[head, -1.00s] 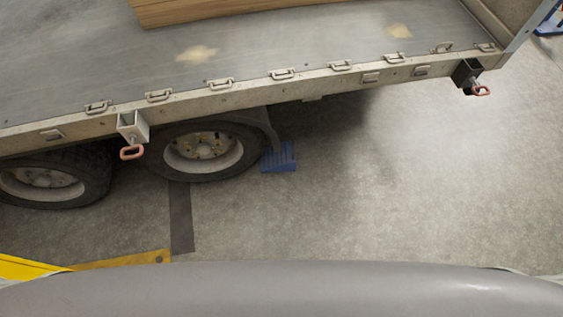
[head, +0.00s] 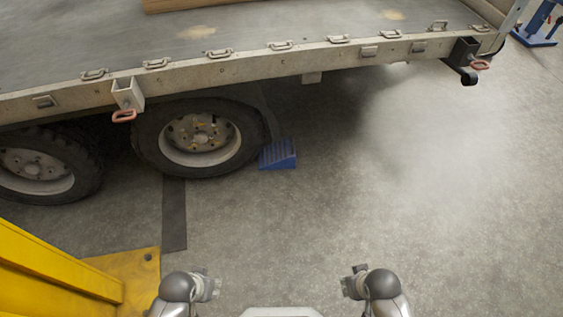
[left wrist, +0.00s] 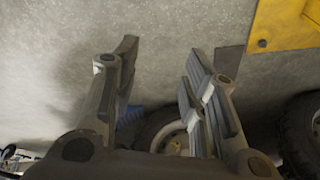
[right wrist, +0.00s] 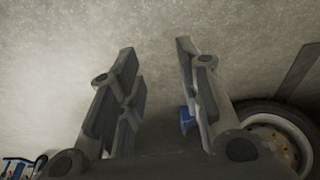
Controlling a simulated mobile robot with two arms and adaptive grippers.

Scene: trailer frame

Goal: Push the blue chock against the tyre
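The blue chock (head: 278,155) is a ridged wedge on the floor just right of the nearer trailer tyre (head: 150,158). I cannot tell whether they touch. My left gripper (head: 208,287) and right gripper (head: 354,283) are at the bottom of the head view, well short of the chock. In the left wrist view, the left gripper (left wrist: 158,70) is open and empty; the chock (left wrist: 130,117) and tyre show beyond its fingers. In the right wrist view, the right gripper (right wrist: 155,62) is open and empty; its right finger partly hides the chock (right wrist: 187,119).
The trailer bed (head: 280,68) overhangs the tyres, with pink-handled brackets on its side. A second tyre (head: 85,175) is at left. A yellow structure (head: 55,270) stands at lower left. A blue stand (head: 535,35) is at upper right. Floor right of the chock is clear.

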